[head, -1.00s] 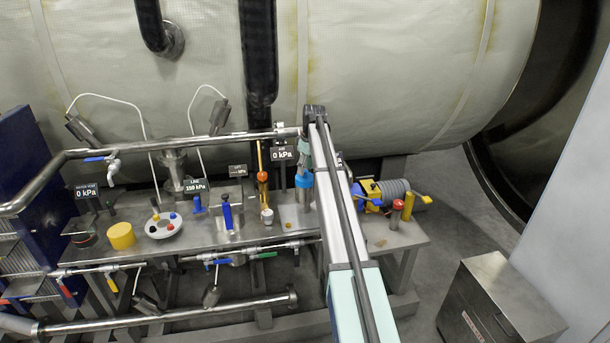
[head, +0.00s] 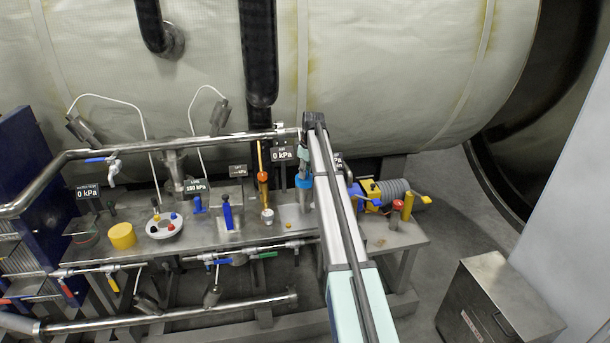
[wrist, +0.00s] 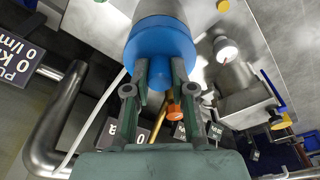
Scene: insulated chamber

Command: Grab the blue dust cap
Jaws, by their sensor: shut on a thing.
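In the head view my gripper (head: 304,165) is right above the cap, partly hidden by my arm. The cap still appears to be on the cylinder; I cannot see a gap.
A white dish (head: 164,226) with small coloured caps and a yellow cylinder (head: 122,236) stand to the left on the bench. A horizontal pipe (head: 200,142) runs behind. A blue and yellow device (head: 372,194) and a red-topped post (head: 398,206) stand to the right.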

